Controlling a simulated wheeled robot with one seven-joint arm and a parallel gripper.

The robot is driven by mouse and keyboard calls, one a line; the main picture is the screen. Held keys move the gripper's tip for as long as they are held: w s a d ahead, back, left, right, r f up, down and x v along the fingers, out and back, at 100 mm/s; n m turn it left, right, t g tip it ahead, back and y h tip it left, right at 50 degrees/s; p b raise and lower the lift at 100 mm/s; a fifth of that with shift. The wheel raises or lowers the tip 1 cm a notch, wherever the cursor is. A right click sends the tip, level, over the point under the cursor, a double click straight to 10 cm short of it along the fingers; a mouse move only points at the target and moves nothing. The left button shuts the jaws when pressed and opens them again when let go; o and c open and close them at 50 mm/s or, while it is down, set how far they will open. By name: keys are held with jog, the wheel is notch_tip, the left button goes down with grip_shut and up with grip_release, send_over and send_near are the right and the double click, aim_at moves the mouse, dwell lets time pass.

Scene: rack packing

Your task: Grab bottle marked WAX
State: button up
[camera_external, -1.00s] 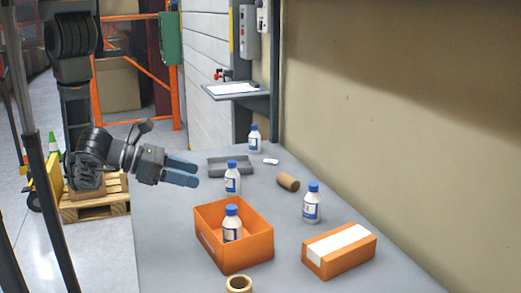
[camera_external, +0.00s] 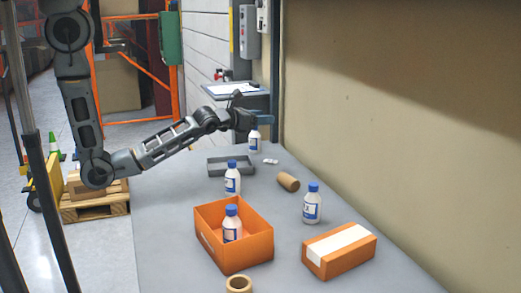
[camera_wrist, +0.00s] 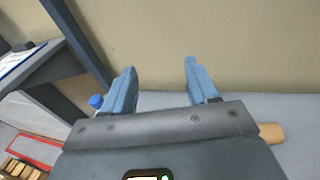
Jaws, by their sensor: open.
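Several white bottles with blue caps and labels stand on the table; their lettering is too small to read. One bottle is at the far end (camera_external: 254,144), one near the middle (camera_external: 232,184), one at the right (camera_external: 312,208) and one inside the orange box (camera_external: 231,233). My gripper (camera_external: 264,119) is open and empty, stretched out by the far bottle's top and partly covering its cap. In the wrist view, my gripper's fingers (camera_wrist: 161,70) stand apart with only wall and table between them. A blue cap (camera_wrist: 96,101) shows just left of the left finger.
The open orange box (camera_external: 249,253) and a closed orange box with a white top (camera_external: 340,257) are at the front. A grey tray (camera_external: 217,170), a brown cylinder (camera_external: 288,182) and a tape roll (camera_external: 239,284) lie around. The wall borders the table's right side.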

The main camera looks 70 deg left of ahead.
jog(key=s+a+n+y, duration=0.2)
jog(key=a+n+y, duration=0.15)
jog(key=a, duration=1.25)
send_near(257, 127)
jog(key=w+a, duration=0.4)
jog(key=shift+m, duration=0.45)
jog(key=shift+d+f+b+x, duration=0.15)
jog(key=shift+b+x, duration=0.4)
jog(key=shift+x, duration=1.1)
jog(key=shift+d+f+b+x, duration=0.15)
jog(key=shift+b+x, duration=0.35)
jog(key=shift+x, duration=1.1)
jog(key=shift+w, duration=0.1)
jog(key=shift+c, duration=0.2)
jog(key=shift+f, duration=0.1)
grip_shut()
